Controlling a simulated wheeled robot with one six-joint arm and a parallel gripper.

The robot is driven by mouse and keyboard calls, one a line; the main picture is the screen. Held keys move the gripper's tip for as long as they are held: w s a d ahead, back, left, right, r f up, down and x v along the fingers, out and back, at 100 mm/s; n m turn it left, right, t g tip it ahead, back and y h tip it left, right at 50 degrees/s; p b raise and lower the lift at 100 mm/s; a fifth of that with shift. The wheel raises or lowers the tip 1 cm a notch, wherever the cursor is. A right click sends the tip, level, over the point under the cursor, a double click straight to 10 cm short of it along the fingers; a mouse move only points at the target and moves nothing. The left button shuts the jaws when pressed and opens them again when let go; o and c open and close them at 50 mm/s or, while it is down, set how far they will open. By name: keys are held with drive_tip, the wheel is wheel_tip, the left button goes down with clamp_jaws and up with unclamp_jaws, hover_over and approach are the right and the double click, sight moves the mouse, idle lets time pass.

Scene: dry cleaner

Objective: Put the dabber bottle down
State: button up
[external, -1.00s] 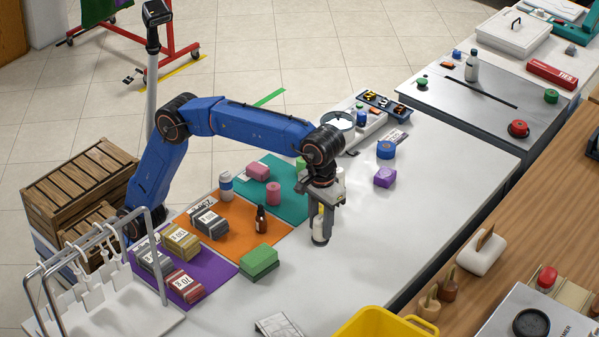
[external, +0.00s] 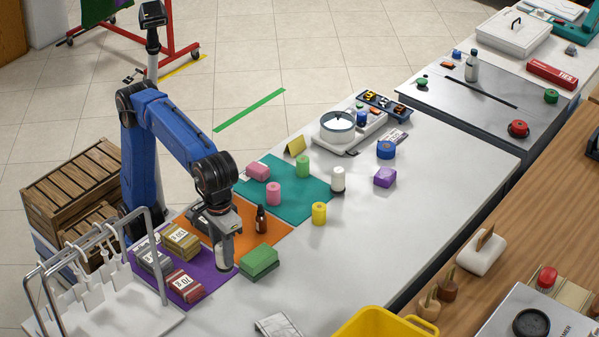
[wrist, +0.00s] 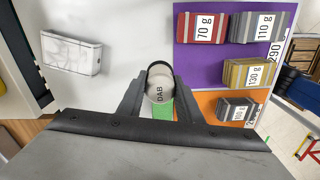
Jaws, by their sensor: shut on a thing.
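The dabber bottle is the white bottle (external: 223,254) in my gripper (external: 222,240); its round top, marked DAB (wrist: 159,90), faces the wrist camera. My gripper is shut around it, with a finger on each side in the wrist view (wrist: 159,97). The bottle is upright. In the external view it appears beside the right edge of the purple mat (external: 205,264) and just left of the green block (external: 259,262). Whether its base touches the surface is unclear. My arm covers part of the orange mat (external: 277,232).
Labelled packs, including the red one (external: 184,286), stand on the purple mat. A brown dropper bottle (external: 261,219) stands on the orange mat behind the gripper. A white hanging rack (external: 120,310) is at front left. The counter's middle (external: 370,240) is clear.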

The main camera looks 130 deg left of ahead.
wheel_tip(320, 180, down, 10)
drive_tip(key=shift+r, duration=0.15)
idle(0.4)
drive_tip(key=o, duration=1.1)
wheel_tip(320, 180, up, 12)
drive_tip(key=shift+f, duration=0.1)
idle(0.4)
